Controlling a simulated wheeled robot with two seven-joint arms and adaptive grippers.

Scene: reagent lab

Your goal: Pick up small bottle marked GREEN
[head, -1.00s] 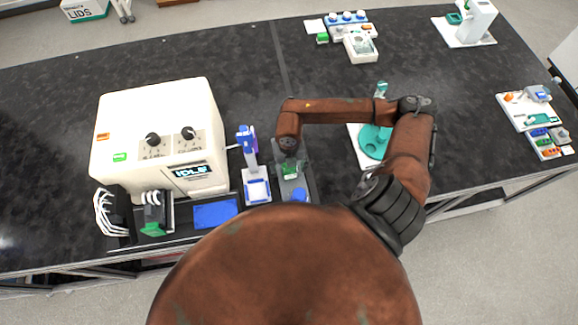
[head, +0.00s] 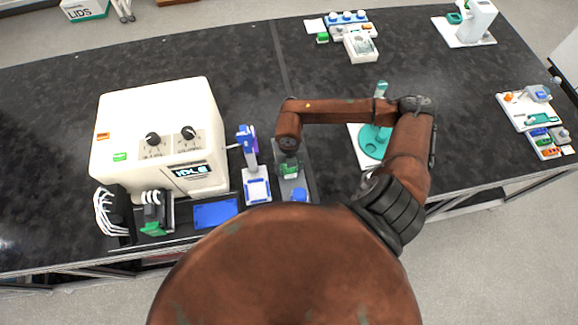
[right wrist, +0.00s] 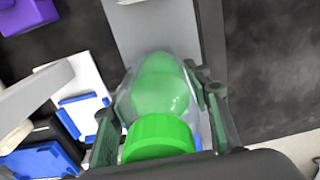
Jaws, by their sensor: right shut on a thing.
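A small clear bottle with green contents (right wrist: 160,85) and a bright green screw cap (right wrist: 158,137) fills the middle of the right wrist view. My right gripper (right wrist: 163,106) has a dark finger on each side of the bottle and is shut on it. In the head view the right gripper (head: 291,160) points down over a grey stand beside the white machine. A bit of green (head: 290,169) shows there below the wrist. Any label on the bottle is not readable. My left gripper is not in view.
A white machine with two knobs (head: 158,125) stands at left. A blue and white device (head: 256,186) stands close left of the right gripper. A teal round piece on a white mat (head: 373,142) lies to the right, by my arm. The black bench behind is mostly clear.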

